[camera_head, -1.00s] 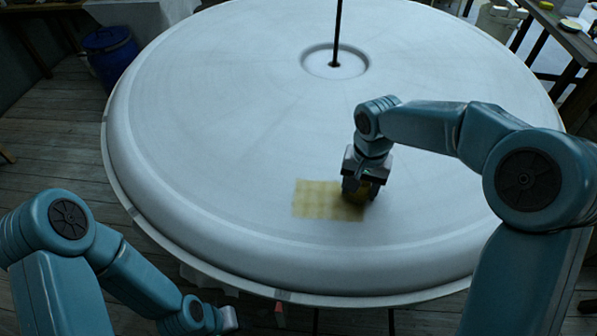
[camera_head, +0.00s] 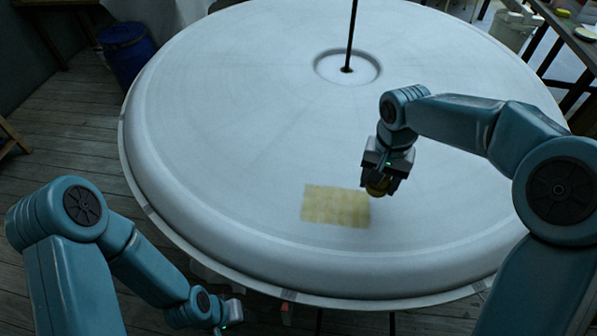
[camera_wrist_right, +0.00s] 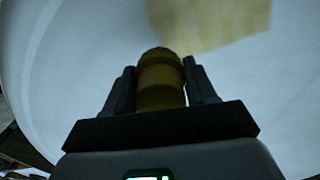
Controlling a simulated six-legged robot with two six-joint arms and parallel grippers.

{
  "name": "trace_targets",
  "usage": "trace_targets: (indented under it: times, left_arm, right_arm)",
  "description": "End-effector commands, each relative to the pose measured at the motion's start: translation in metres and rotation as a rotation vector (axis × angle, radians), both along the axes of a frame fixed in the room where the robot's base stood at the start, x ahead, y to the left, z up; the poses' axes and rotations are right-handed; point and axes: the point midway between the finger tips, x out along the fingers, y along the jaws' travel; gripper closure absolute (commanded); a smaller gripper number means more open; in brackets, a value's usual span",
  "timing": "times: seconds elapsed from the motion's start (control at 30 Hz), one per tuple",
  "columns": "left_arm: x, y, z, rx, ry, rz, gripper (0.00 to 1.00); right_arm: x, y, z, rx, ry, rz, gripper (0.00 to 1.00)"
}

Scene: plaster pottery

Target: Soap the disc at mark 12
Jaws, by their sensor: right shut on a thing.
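The large round white plaster disc (camera_head: 230,130) fills the middle of the head view, with a dark rod standing at its centre. A yellowish soaped patch (camera_head: 335,206) lies on its near part; it also shows at the top of the wrist view (camera_wrist_right: 215,20). My right gripper (camera_head: 379,190) is shut on a yellow-brown rounded thing (camera_wrist_right: 160,80), perhaps a sponge or brush, just right of the patch. It looks a little above the disc. My left gripper (camera_head: 228,318) is low, outside the disc's near left edge; its jaws are too small to tell. No mark number is readable.
A blue barrel (camera_head: 128,52) stands on the plank floor at the back left. A wooden table (camera_head: 572,35) with small items and a pale bucket (camera_head: 513,30) are at the back right. The disc's top is otherwise clear around the rod (camera_head: 351,35).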

Motion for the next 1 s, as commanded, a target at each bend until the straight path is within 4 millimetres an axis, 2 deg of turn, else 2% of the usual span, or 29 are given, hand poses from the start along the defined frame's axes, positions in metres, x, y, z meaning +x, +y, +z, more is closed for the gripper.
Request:
trace_targets:
  times: [0.1,0.27,1.0]
  left_arm:
    - [0.0,0.0,0.012,0.0,0.0,0.0,0.57]
    - [0.0,0.0,0.018,0.0,0.0,0.0,0.57]
    - [0.0,0.0,0.018,0.0,0.0,0.0,0.57]
  right_arm:
    - [0.0,-0.003,0.015,0.0,-0.001,0.0,0.72]
    - [-0.001,-0.006,0.025,0.0,-0.002,0.001,0.72]
    - [-0.003,-0.007,0.025,0.0,-0.001,0.002,0.72]
